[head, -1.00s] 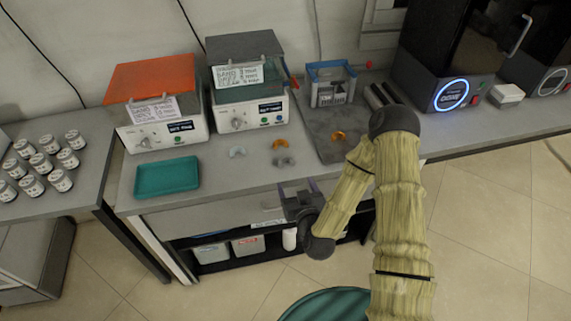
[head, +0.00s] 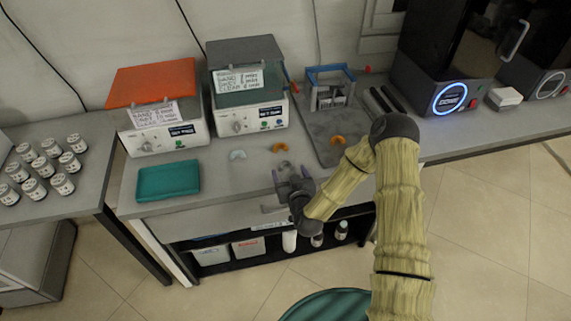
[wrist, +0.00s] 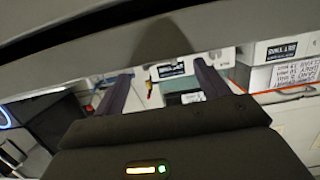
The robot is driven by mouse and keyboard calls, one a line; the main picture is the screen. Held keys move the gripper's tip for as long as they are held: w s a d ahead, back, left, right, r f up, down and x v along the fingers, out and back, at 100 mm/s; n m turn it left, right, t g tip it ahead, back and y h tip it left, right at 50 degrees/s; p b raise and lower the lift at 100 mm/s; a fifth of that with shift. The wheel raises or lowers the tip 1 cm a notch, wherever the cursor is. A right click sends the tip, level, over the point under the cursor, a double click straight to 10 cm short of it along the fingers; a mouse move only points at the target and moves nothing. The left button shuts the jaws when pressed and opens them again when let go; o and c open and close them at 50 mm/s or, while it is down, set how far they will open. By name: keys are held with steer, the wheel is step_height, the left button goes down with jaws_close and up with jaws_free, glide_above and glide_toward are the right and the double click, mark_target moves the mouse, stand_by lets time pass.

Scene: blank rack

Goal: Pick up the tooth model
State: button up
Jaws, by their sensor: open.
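Arch-shaped tooth models lie on the grey bench: a pale blue-white one (head: 238,154), an orange one (head: 280,147) to its right, and another orange one (head: 337,140) on a dark grey mat. A grey model, seen earlier in front of the middle orange one, is now hidden or merged with my gripper (head: 290,172). My gripper is open at the front of the bench, its fingers pointing toward the back, just in front of the middle orange model. In the wrist view both fingers (wrist: 163,85) stand apart, and no model can be made out between them.
A teal tray (head: 168,180) lies on the left. Two boxy machines, one orange-lidded (head: 152,82) and one grey-lidded (head: 244,52), stand behind. A blue-topped device (head: 331,90) stands on the mat (head: 322,125). Bench space between tray and models is clear.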

mark_target(285, 163)
steer(key=x, duration=0.4)
stand_by(0.4)
steer(key=c, duration=1)
steer(key=shift+c, duration=0.2)
step_height(285, 163, up, 10)
stand_by(0.5)
